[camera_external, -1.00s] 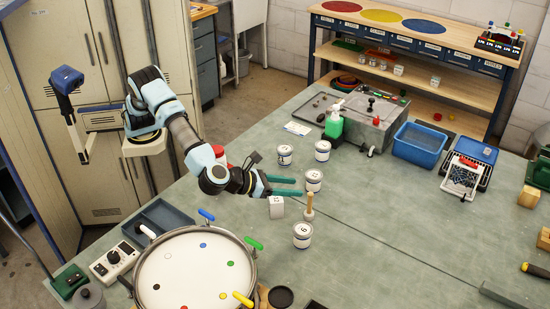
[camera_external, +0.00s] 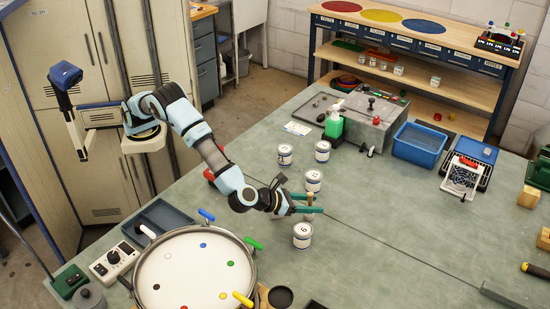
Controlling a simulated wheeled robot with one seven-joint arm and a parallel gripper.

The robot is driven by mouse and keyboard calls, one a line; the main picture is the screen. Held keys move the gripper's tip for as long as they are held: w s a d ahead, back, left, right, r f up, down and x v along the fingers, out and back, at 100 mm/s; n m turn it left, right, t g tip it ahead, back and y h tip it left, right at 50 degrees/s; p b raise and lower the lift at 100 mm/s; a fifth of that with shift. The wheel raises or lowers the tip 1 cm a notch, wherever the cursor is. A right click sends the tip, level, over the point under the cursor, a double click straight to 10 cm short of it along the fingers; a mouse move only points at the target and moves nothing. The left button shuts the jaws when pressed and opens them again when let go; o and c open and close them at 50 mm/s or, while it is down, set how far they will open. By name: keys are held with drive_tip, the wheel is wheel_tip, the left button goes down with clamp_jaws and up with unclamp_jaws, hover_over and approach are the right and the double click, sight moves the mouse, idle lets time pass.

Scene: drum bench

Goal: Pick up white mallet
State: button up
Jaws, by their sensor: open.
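My gripper (camera_external: 317,203) is open, with its two green fingers pointing right, low over the middle of the bench. The tan top of a small upright wooden-handled piece (camera_external: 310,199) shows at the fingers and seems to be between them; contact is not clear. Its lower part is hidden by the gripper. I cannot tell if this is the white mallet. A white rod-like piece (camera_external: 146,230) lies at the edge of the dark blue tray (camera_external: 172,216) at left, far from my gripper; its other end is hard to make out.
White numbered cans stand close by: one (camera_external: 302,236) in front, one (camera_external: 313,181) behind, others farther back. A round drum (camera_external: 185,270) with coloured clips fills the front left. The bench's right middle is clear.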

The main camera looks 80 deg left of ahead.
drive_tip(key=x, duration=0.2)
drive_tip(key=shift+w+f, duration=0.15)
drive_tip(key=shift+w, duration=0.2)
clamp_jaws()
